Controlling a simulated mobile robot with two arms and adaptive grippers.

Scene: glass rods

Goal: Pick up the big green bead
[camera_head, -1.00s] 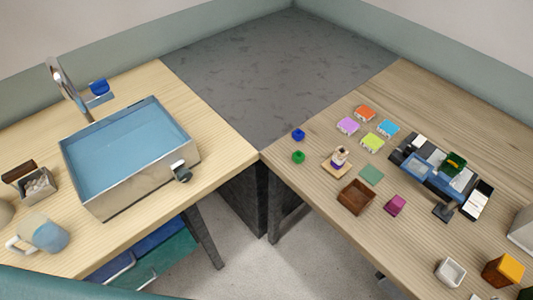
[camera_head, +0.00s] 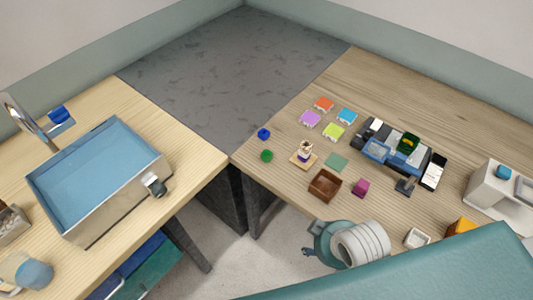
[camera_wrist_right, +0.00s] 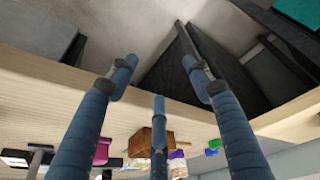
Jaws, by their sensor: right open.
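The big green bead (camera_head: 266,156) is a small round green piece near the left front edge of the right-hand wooden table in the head view. A blue bead (camera_head: 263,133) sits just behind it. A small green thing (camera_wrist_right: 214,144) in the right wrist view may be the same bead; it is too small to be sure. My right gripper (camera_head: 308,251) is low in front of the table edge, well apart from the bead. Its blue fingers (camera_wrist_right: 160,85) are spread wide and empty in the wrist view. My left gripper is not in view.
A brown box (camera_head: 325,185), a magenta block (camera_head: 361,187) and a figure on a wooden base (camera_head: 304,154) stand right of the bead. A sink (camera_head: 100,175) is on the left counter. A floor gap separates the tables.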

